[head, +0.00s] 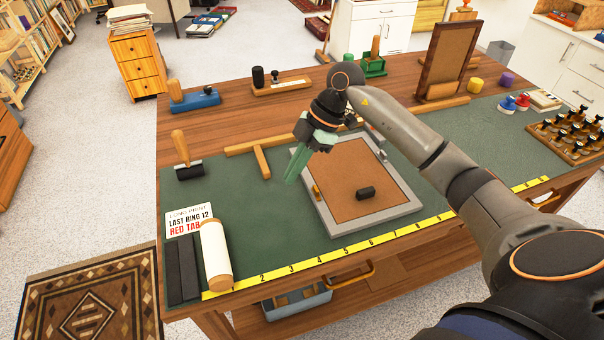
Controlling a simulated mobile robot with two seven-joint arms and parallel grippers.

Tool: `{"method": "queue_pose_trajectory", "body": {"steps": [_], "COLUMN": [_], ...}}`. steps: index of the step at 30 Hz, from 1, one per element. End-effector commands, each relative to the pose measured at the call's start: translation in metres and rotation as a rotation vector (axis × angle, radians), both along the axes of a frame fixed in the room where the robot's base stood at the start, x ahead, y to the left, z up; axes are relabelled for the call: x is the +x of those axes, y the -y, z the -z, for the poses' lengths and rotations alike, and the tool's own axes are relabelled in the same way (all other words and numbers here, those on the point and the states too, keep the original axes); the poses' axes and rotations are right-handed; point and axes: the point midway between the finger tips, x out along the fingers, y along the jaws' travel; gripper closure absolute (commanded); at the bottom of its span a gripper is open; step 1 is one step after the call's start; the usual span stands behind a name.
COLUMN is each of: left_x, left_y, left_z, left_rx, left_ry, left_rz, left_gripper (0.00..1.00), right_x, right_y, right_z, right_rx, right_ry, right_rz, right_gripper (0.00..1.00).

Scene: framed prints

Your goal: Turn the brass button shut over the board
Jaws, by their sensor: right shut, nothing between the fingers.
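A grey picture frame (398,212) lies face down on the green mat with a brown backing board (345,178) inside it. A small brass button (317,191) sits at the frame's left edge; I cannot tell how far it reaches over the board. A small dark block (366,193) rests on the board near its front. My right gripper (291,180) has pale green fingers, shut and empty. It hangs just left of the frame, behind and left of the brass button, and looks apart from it. The gripper's body hides the frame's far left corner. My left gripper is out of view.
A yellow measuring tape (375,240) runs along the table's front edge. A rack of stamps (570,138) stands right. Mat right of the frame is clear.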

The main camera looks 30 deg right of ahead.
Motion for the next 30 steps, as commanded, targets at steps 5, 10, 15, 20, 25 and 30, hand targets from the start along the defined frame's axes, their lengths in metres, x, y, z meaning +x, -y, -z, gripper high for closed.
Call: {"method": "queue_pose_trajectory", "body": {"steps": [5, 10, 15, 20, 25, 30], "left_x": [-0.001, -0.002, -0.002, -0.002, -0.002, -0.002], "left_y": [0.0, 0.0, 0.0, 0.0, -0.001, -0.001], "left_z": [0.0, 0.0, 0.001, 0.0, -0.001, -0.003], "left_rx": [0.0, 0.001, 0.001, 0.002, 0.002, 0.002], "left_ry": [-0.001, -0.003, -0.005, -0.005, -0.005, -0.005], "left_rz": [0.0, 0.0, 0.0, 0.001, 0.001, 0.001], "left_gripper": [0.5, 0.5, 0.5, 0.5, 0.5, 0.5], "right_x": [0.003, 0.002, 0.002, 0.002, 0.003, 0.006], "right_y": [0.041, 0.048, 0.048, 0.045, 0.037, 0.025], "right_z": [-0.013, -0.016, -0.015, -0.01, 0.012, 0.047], "right_rx": [-0.145, -0.171, -0.169, -0.166, -0.165, -0.163], "right_ry": [-0.058, -0.071, -0.07, -0.071, -0.075, -0.075], "right_rz": [0.123, 0.149, 0.146, 0.144, 0.142, 0.142], "right_gripper": [1.0, 1.0, 1.0, 1.0, 1.0, 1.0]}}
